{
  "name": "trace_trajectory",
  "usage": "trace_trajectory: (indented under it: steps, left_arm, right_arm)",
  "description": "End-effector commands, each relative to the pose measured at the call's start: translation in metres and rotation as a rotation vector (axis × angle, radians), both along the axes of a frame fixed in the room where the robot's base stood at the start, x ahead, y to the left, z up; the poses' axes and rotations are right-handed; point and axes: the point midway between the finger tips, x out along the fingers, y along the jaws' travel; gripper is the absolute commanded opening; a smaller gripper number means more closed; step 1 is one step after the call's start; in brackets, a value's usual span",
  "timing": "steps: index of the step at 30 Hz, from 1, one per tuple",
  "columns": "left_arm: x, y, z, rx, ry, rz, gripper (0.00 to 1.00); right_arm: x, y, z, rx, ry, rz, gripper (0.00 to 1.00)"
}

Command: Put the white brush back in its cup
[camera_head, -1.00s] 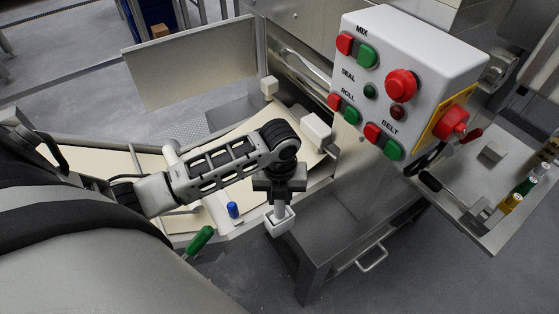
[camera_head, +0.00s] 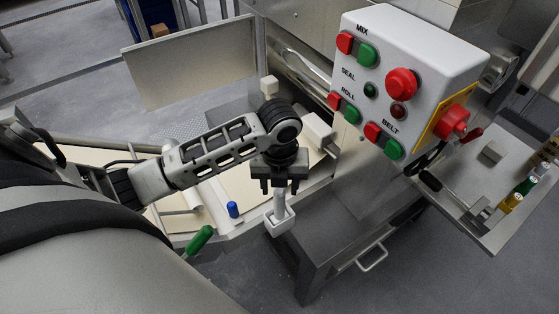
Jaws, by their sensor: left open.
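The white brush (camera_head: 280,204) stands with its handle up, slightly tilted, in a small white square cup (camera_head: 281,224). The cup is fixed at the edge of the metal machine. My left gripper (camera_head: 280,188) points down just above the brush, with its two dark fingers apart on either side of the handle's top. I cannot tell if either finger touches the handle. The lower part of the brush is hidden inside the cup. My right gripper is not in view.
A control box (camera_head: 410,80) with red and green buttons is to the right of my left gripper. A green handle (camera_head: 200,240) and a blue knob (camera_head: 233,209) are to the left of the cup. A side tray (camera_head: 470,185) holds tools and bottles.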

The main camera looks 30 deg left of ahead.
Motion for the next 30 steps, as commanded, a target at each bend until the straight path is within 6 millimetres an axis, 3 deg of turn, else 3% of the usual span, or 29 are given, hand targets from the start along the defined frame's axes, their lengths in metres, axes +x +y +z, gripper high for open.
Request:
trace_trajectory:
  steps: [6,12,30]
  left_arm:
    - [0.001,0.000,0.046,0.001,-0.004,-0.001,0.47]
    - [0.000,0.000,0.067,0.001,-0.001,0.001,0.47]
    - [-0.001,-0.001,0.069,-0.001,-0.001,0.002,0.47]
  right_arm:
    - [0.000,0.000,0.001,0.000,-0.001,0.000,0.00]
    - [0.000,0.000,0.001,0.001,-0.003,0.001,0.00]
    - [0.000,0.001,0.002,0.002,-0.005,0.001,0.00]
